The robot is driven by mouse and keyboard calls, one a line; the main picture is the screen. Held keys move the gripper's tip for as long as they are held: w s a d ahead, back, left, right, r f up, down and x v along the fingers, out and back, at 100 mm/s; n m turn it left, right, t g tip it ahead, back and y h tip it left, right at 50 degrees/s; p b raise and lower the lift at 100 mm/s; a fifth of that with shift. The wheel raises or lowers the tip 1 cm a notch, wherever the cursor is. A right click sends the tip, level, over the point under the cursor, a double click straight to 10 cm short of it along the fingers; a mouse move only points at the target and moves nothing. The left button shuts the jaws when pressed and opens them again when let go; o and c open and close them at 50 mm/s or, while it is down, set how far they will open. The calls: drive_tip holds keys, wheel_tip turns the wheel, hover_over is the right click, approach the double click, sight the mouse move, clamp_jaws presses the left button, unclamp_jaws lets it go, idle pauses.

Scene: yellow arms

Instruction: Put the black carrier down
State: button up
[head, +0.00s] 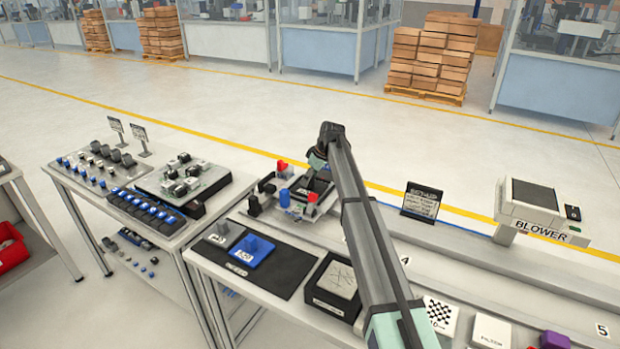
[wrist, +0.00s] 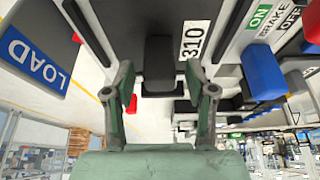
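The black carrier, a dark plate with a raised block-like handle and a white "310" label, shows in the wrist view (wrist: 110,25). In the head view the black carrier (head: 319,186) is at the fixture (head: 290,207) with red and blue knobs, partly hidden by my arm. My gripper (wrist: 160,75) has its two fingers apart on either side of the handle, with a visible gap on each side. In the head view the fingertips are hidden behind my arm. I cannot tell whether the carrier rests fully on the fixture.
A blue carrier (head: 252,247) sits on a black mat (head: 287,264) in front of the fixture. A black tray (head: 321,302) stands beside it. A sign (head: 422,200) and a blower (head: 530,204) are to the right. A second table with parts (head: 150,236) is at left.

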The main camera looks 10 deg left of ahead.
drive_tip(key=b+v, duration=0.2)
drive_tip(key=v, duration=1)
drive_tip(key=shift+r+b, duration=0.2)
drive_tip(key=shift+b, duration=0.2)
idle(1.0)
